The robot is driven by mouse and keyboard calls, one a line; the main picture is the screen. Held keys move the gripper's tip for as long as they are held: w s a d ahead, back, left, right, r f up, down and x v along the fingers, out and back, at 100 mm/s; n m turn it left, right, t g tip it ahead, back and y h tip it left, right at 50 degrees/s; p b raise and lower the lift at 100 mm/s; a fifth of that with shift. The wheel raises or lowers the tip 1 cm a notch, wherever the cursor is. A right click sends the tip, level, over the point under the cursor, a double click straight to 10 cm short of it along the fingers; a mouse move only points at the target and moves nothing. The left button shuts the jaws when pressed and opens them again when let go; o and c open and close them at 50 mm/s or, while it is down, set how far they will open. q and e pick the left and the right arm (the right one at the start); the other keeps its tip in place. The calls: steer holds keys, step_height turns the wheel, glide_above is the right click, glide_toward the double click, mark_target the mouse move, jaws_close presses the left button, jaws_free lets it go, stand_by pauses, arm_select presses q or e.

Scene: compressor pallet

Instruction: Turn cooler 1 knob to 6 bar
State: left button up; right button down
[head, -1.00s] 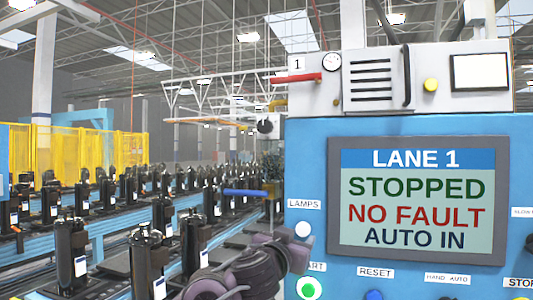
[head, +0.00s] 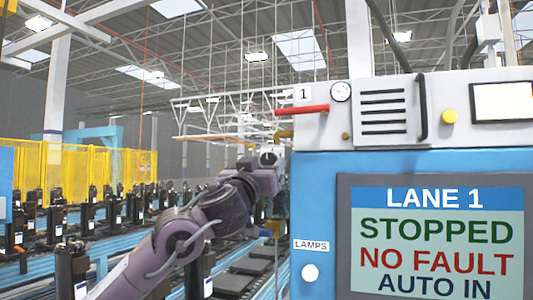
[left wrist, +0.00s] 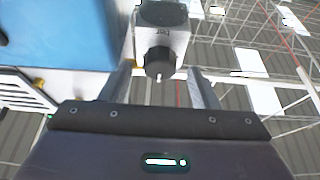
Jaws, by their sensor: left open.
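The black round knob (left wrist: 159,61) with a white pointer mark sits on a grey block in the left wrist view. My left gripper (left wrist: 158,76) is open, with one finger to each side of the knob in the picture; I cannot tell whether either finger touches it. In the head view my left gripper (head: 263,172) is raised beside the left edge of the blue cabinet and mostly covers the knob. A round gauge (head: 341,91) sits on the white unit labelled 1, too small to read. My right gripper is not in view.
The blue cabinet (head: 318,215) with its lane screen (head: 437,240) stands close on the right. A red lever (head: 301,109) sticks out left above my gripper. Conveyors with several black cylinders (head: 72,268) and a yellow fence (head: 95,168) are at the left.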

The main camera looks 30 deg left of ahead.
arm_select(q)
steer(key=shift+f+p+x, duration=0.2)
steer(key=shift+p+x, duration=0.1)
steer(key=shift+x, duration=0.8)
steer(key=shift+a, duration=0.1)
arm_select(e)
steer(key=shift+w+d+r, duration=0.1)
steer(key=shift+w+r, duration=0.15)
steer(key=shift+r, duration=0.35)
arm_select(q)
steer(key=shift+s, duration=0.1)
